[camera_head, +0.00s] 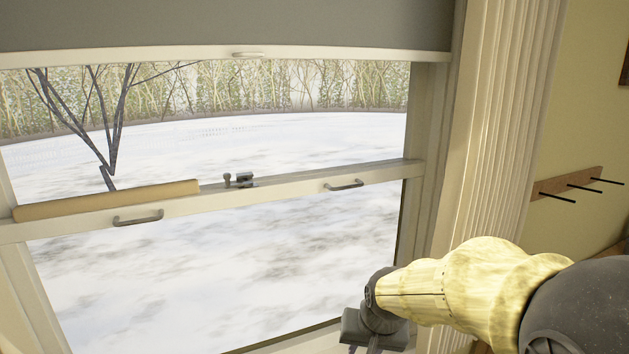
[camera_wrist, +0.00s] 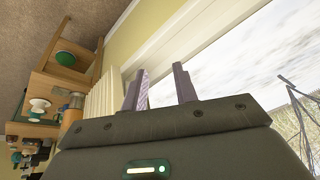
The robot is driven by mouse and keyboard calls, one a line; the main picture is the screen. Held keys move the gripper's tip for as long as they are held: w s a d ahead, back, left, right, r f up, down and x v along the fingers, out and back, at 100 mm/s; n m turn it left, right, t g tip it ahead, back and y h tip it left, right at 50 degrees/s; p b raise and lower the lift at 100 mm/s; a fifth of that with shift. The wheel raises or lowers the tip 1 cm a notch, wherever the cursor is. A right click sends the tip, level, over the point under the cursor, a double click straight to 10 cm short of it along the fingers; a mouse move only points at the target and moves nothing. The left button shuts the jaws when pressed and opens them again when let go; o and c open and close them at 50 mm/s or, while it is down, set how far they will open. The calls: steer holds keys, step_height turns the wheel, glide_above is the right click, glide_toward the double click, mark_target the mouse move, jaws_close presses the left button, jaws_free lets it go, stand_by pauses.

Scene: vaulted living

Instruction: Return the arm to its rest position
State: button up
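My gripper (camera_wrist: 160,88) shows in the wrist view with its two fingers apart and nothing between them. In the head view my arm comes in from the lower right, and the gripper body (camera_head: 375,330) hangs at the bottom edge in front of the window's lower right; its fingertips are cut off there. The gripper looks apart from the window frame, though the exact gap cannot be told.
A sash window (camera_head: 300,188) with two handles, a latch (camera_head: 238,180) and a grey blind (camera_head: 230,25) fills the left. A peg rail (camera_head: 570,186) is on the right wall. The wrist view shows a wooden shelf (camera_wrist: 45,90) with several objects and a green round thing (camera_wrist: 65,58).

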steer(key=s+d+f, duration=0.3)
steer(key=s, duration=0.2)
steer(key=s+d+f+n+g, duration=0.1)
steer(key=s+d+f, duration=0.1)
steer(key=s+f, duration=0.2)
steer(key=shift+s+d+f+g+h, duration=0.3)
steer(key=shift+s+d+h, duration=0.1)
steer(key=shift+s, duration=0.4)
steer(key=shift+a, duration=0.1)
